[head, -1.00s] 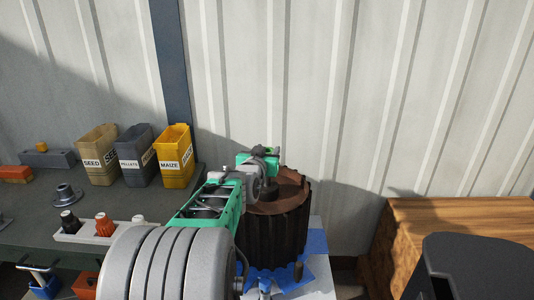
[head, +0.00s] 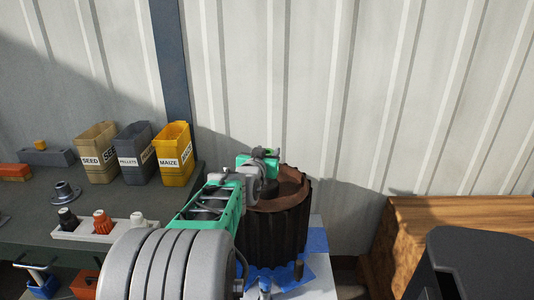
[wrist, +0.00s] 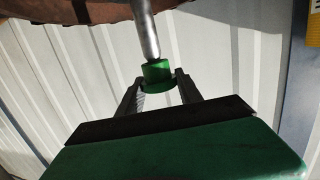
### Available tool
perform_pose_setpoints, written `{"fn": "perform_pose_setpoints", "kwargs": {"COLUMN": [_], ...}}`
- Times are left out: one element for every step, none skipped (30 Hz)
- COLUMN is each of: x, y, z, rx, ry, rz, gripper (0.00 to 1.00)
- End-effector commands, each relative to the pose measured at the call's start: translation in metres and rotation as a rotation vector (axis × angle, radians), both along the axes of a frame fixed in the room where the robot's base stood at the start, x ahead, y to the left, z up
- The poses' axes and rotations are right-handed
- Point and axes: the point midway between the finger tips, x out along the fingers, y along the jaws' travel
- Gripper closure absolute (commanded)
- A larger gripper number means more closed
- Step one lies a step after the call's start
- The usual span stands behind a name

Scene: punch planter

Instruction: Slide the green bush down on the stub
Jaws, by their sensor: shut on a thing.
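The green bush (wrist: 157,72) is between the two dark fingers of my gripper (wrist: 158,86) in the wrist view, and the gripper is shut on it. A silver metal stub (wrist: 147,32) runs from the brown planter part at the top of that view to the bush. Its end meets the bush; I cannot tell how far the bush is around it. In the head view my green and grey arm reaches over the dark ribbed drum (head: 272,236) with the brown top. The bush, stub and fingertips cannot be made out there.
The drum stands on a blue and white surface (head: 318,262). To the left, a dark bench (head: 25,215) holds seed, pellets and maize bins (head: 138,158), a flanged part (head: 64,191) and a white tray (head: 90,236). A wooden block (head: 430,215) stands right. A corrugated wall is behind.

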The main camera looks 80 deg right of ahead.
Motion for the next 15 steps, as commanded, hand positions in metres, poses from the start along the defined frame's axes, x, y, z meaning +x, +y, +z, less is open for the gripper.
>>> {"fn": "perform_pose_setpoints", "kwargs": {"x": [0.0, 0.0, 0.0, 0.0, 0.0, 0.0, 0.0, 0.0, 0.0, 0.0, 0.0, 0.0, 0.0, 0.0, 0.0], "y": [0.0, 0.0, 0.0, 0.0, 0.0, 0.0, 0.0, 0.0, 0.0, 0.0, 0.0, 0.0, 0.0, 0.0, 0.0], "z": [-0.003, -0.003, -0.004, -0.005, -0.006, -0.007, -0.007, -0.008, -0.009, -0.01, -0.011, -0.012, -0.013, -0.013, -0.014], "rx": [0.0, 0.0, 0.0, 0.0, 0.0, 0.0, 0.0, 0.0, 0.0, 0.0, 0.0, 0.0, 0.0, 0.0, 0.0], "ry": [0.0, 0.0, 0.0, 0.0, 0.0, 0.0, 0.0, 0.0, 0.0, 0.0, 0.0, 0.0, 0.0, 0.0, 0.0], "rz": [0.0, 0.0, 0.0, 0.0, 0.0, 0.0, 0.0, 0.0, 0.0, 0.0, 0.0, 0.0, 0.0, 0.0, 0.0], "gripper": [0.96, 0.96, 0.96, 0.96, 0.96, 0.96, 0.96, 0.96, 0.96, 0.96, 0.96, 0.96, 0.96, 0.96, 0.96]}}
